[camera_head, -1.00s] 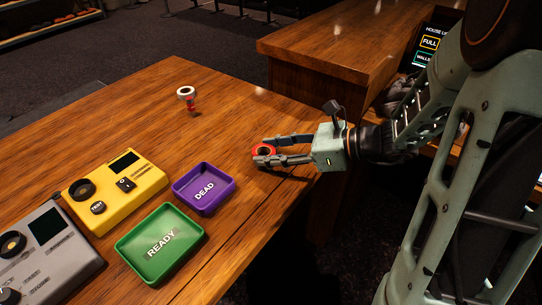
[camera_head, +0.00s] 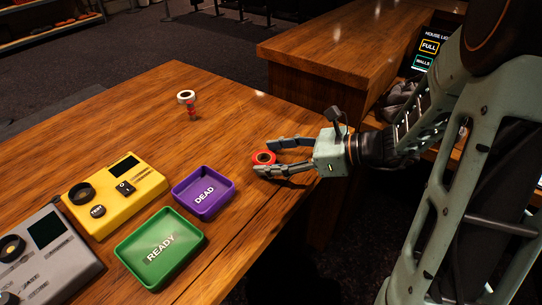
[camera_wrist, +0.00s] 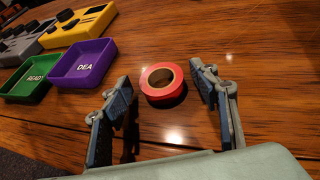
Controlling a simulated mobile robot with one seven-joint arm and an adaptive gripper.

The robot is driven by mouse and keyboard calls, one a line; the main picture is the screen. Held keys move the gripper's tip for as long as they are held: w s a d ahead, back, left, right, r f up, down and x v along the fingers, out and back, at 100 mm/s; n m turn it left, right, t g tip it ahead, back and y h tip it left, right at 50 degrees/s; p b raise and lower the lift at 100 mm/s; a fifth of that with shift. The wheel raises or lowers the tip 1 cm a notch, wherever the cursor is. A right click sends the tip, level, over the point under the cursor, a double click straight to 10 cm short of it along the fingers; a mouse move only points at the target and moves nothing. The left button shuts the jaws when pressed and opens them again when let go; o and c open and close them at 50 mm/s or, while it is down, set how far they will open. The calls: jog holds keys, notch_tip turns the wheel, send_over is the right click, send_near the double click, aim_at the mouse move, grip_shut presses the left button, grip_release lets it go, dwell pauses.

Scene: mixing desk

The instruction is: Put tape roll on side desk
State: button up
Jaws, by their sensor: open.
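A red tape roll (camera_head: 264,158) lies flat on the wooden desk (camera_head: 240,115), right of the purple tray. In the wrist view the tape roll (camera_wrist: 161,84) sits beyond and between my two open fingers, with bare desk showing on both sides of it. My gripper (camera_head: 262,156) is low over the desk, its fingers reaching left with the roll near their tips; it also shows in the wrist view (camera_wrist: 160,88). The gripper holds nothing. A second wooden desk (camera_head: 335,42) stands behind; I cannot tell whether it is the side desk.
A purple DEAD tray (camera_head: 204,192) and a green READY tray (camera_head: 160,247) lie left of my gripper. A yellow tester box (camera_head: 115,194) and a grey box (camera_head: 42,257) stand further left. A small white-topped red item (camera_head: 187,101) stands at the back. Desk between is clear.

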jog(key=p+v, duration=0.2)
jog(key=v, duration=0.9)
jog(key=shift+d+r, duration=0.1)
jog(key=shift+d, duration=0.3)
